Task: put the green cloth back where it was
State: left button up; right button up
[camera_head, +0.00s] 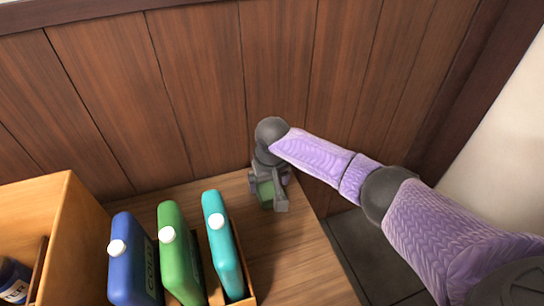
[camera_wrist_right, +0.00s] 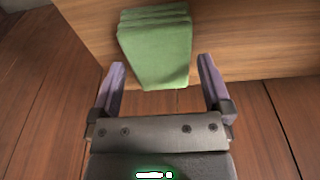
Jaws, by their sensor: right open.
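The green cloth (camera_wrist_right: 155,45) lies folded in layers on the light wooden counter in the right wrist view. Its near end reaches the counter's edge as seen there. In the head view only a small green part of the cloth (camera_head: 265,189) shows, mostly hidden by my right gripper (camera_head: 273,200). My right gripper is open over the cloth near the back of the counter. In the right wrist view the right gripper's fingers (camera_wrist_right: 161,68) stand apart, one on each side of the cloth's near end. I cannot tell whether they touch it. My left gripper is not in view.
A blue bottle (camera_head: 132,262), a green bottle (camera_head: 178,250) and a teal bottle (camera_head: 224,245) stand left of my right gripper. A wooden box (camera_head: 75,235) is further left. The plank wall (camera_head: 230,80) is close behind; the counter (camera_head: 300,255) is clear at front right.

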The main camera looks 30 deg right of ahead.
aim_at(268, 185)
notch_tip(268, 185, up, 4)
jog(key=shift+s+f+p, duration=0.1)
jog(key=shift+f+p, duration=0.1)
jog(key=shift+p, duration=0.95)
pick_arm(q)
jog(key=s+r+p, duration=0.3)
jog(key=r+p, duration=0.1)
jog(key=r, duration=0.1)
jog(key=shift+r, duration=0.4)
pick_arm(e)
notch_tip(268, 185, up, 6)
jog(key=s, duration=0.1)
jog(key=shift+a, duration=0.15)
jog(key=shift+f, duration=0.15)
